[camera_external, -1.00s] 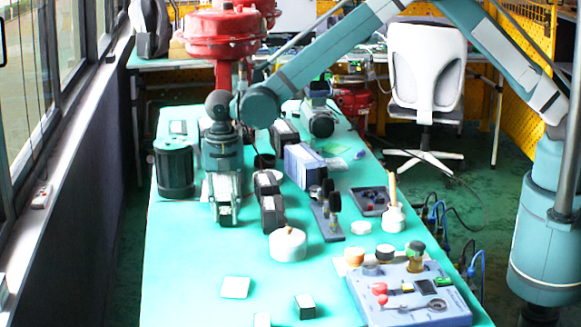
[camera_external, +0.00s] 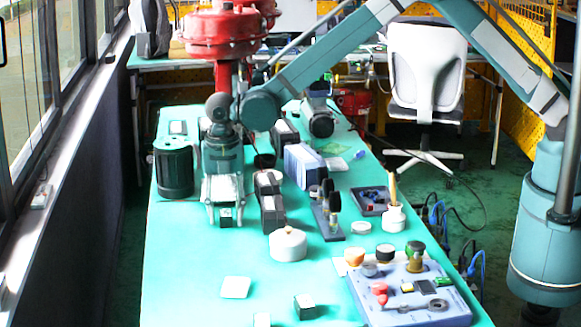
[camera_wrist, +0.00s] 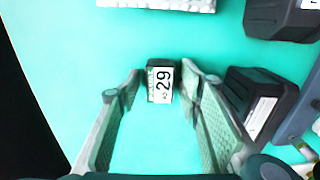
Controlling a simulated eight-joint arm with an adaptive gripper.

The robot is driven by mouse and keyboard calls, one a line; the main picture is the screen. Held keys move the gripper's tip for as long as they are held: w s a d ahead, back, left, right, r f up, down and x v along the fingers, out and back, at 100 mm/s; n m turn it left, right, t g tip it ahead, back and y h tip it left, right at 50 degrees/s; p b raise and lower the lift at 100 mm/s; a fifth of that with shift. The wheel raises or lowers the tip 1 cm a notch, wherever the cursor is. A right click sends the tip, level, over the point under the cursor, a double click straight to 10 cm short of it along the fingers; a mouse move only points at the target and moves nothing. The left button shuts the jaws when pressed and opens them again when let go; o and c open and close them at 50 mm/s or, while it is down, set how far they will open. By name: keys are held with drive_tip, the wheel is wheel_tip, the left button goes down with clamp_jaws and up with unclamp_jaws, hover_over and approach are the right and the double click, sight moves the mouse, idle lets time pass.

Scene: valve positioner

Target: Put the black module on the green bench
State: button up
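A small black module (camera_external: 226,218) with a white label stands on the green bench (camera_external: 185,260) at the left. In the wrist view the module (camera_wrist: 160,84) shows a label reading "29". My gripper (camera_external: 226,208) is low over the bench, pointing down, with one finger on each side of the module. In the wrist view the gripper (camera_wrist: 162,76) is open, with a narrow gap between each fingertip and the module. The module's underside is hidden.
Black blocks (camera_external: 272,214) stand close to the right of my gripper; one shows in the wrist view (camera_wrist: 262,102). A white round pot (camera_external: 288,244) is nearer the front. A black cylinder (camera_external: 174,168) stands behind left. The bench's front left is mostly clear.

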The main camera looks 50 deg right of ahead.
sight(227, 212)
drive_tip(key=shift+r, duration=0.1)
wheel_tip(227, 212, up, 12)
drive_tip(key=p, duration=0.1)
idle(0.5)
idle(0.6)
drive_tip(key=shift+d+r, duration=0.1)
drive_tip(key=shift+r, duration=0.05)
drive_tip(key=s+d+r+m+t, duration=0.1)
drive_tip(key=s+d+r+m, duration=0.25)
drive_tip(key=d+r, duration=0.6)
drive_tip(key=s+d+r+m+t+y, duration=0.1)
drive_tip(key=s+d+r+m, duration=0.35)
drive_tip(key=d, duration=0.75)
drive_tip(key=s+d+r+m+t, duration=0.15)
drive_tip(key=d+r+m, duration=0.25)
drive_tip(key=d+r, duration=0.55)
drive_tip(key=s+d+r+m+t, duration=0.25)
drive_tip(key=s+d+m, duration=0.45)
drive_tip(key=s+d, duration=0.75)
drive_tip(key=s+d+f+m, duration=0.2)
drive_tip(key=s+d+m, duration=0.2)
drive_tip(key=s, duration=0.3)
drive_tip(key=s+d+f+m+t+h, duration=0.1)
drive_tip(key=s+d+f+m, duration=0.2)
drive_tip(key=s+d, duration=0.3)
drive_tip(key=shift+s+m, duration=0.5)
drive_tip(key=shift+s, duration=0.1)
